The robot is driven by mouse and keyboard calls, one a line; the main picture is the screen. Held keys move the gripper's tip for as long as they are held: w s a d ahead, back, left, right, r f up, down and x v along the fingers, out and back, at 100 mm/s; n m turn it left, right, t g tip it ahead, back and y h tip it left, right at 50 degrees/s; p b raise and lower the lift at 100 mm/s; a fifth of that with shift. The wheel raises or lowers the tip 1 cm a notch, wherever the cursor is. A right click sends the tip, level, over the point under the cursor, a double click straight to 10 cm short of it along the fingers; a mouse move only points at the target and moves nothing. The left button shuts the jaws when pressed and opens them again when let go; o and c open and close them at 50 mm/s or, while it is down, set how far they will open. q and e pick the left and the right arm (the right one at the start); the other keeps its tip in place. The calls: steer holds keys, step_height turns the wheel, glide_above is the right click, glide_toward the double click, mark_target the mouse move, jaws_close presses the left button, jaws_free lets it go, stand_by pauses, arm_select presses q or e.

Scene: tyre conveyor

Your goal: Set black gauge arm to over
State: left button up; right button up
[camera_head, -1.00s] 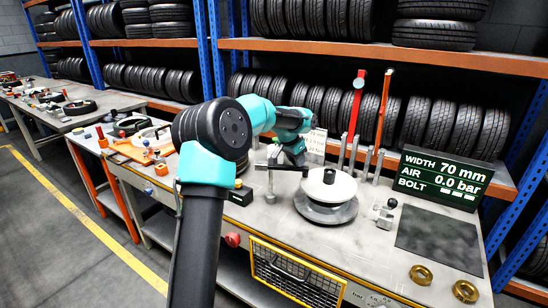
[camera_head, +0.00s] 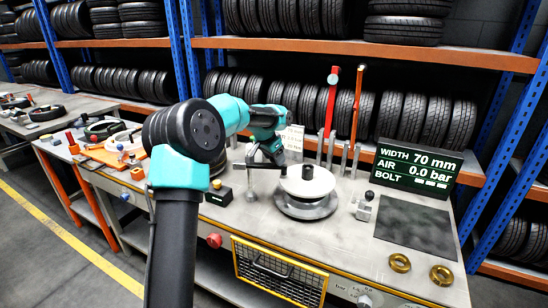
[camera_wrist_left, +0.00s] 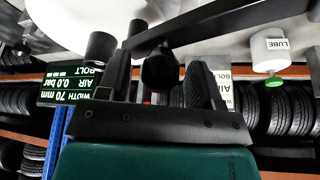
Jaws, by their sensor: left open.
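The black gauge arm (camera_head: 246,166) is a thin dark bar on an upright post, left of the white wheel disc (camera_head: 308,184). Its right end reaches toward the disc's back left edge. In the left wrist view the gauge arm (camera_wrist_left: 215,22) slants in from the upper right, with a dark round knob (camera_wrist_left: 160,70) at its lower end. My left gripper (camera_head: 272,157) is at this end. In the left wrist view my left gripper (camera_wrist_left: 160,82) is open, its fingers on either side of the knob; contact cannot be told. My right gripper is not in view.
A display (camera_head: 417,164) reads width 70 mm, air 0.0 bar, bolt. A red tool (camera_head: 331,100) and an orange tool (camera_head: 357,100) stand behind the disc. A dark mat (camera_head: 415,230) and two brass rings (camera_head: 400,263) lie right. A white LUBE container (camera_wrist_left: 270,50) is near my gripper.

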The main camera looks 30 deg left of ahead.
arm_select(q)
steer(key=shift+r, duration=0.15)
steer(key=v, duration=1.7)
steer(key=shift+s, duration=0.15)
